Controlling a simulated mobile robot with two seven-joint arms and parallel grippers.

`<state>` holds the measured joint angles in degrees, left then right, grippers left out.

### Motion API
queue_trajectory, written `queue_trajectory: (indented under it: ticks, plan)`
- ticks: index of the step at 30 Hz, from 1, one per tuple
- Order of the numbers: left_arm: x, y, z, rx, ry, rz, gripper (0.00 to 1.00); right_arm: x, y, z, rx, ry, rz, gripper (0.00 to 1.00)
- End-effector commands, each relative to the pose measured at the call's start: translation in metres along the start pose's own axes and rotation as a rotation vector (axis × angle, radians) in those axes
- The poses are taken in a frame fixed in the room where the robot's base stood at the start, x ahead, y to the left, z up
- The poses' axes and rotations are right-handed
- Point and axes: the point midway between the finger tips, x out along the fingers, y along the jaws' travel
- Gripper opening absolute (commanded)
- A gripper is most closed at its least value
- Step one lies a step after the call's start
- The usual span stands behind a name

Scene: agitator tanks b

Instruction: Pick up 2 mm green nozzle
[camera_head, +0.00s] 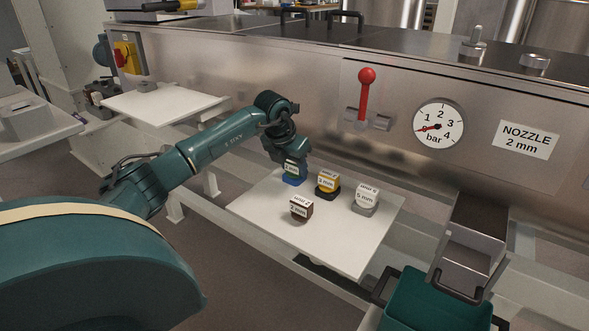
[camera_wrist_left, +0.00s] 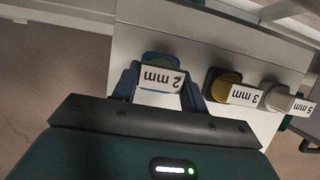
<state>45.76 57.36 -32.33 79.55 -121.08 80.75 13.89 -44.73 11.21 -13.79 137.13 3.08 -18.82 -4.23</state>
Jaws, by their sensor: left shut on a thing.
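The 2 mm nozzle (camera_head: 291,168) stands at the back left of a small white shelf, with green at its top and a blue lower part. In the left wrist view its white 2 mm label (camera_wrist_left: 161,79) faces up, and its rim looks blue-green. My left gripper (camera_wrist_left: 160,88) is shut on it, with one finger at each side. In the head view the gripper (camera_head: 292,166) comes down from above and hides part of the nozzle. I cannot tell whether the nozzle is clear of the shelf. My right gripper is not in view.
On the white shelf (camera_head: 346,243), a yellow 3 mm nozzle (camera_head: 327,183), a white 5 mm nozzle (camera_head: 366,198) and a brown nozzle (camera_head: 301,210) stand close by. A red lever (camera_head: 366,90), a gauge (camera_head: 438,125) and a steel chute (camera_head: 468,252) are behind and right. The shelf's front is bare.

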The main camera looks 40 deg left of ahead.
Motion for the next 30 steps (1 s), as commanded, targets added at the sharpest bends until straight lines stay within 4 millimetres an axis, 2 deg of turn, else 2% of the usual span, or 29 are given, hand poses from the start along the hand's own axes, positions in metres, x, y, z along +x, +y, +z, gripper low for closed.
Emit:
queue_trajectory:
  ticks: [3,12,14,24,30]
  plan:
    - [0.000,0.000,0.000,0.000,0.000,0.000,0.21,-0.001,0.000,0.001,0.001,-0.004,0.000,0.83]
    - [-0.006,0.000,0.003,0.000,-0.002,0.000,0.20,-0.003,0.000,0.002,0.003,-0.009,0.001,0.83]
    - [-0.013,0.001,0.006,0.000,-0.003,0.001,0.20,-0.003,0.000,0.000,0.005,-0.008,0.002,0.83]
    - [-0.075,0.000,0.032,0.000,-0.004,0.000,0.20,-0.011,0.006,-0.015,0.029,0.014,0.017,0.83]
    - [-0.091,0.000,0.038,0.000,-0.001,0.000,0.20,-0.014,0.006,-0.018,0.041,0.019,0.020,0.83]
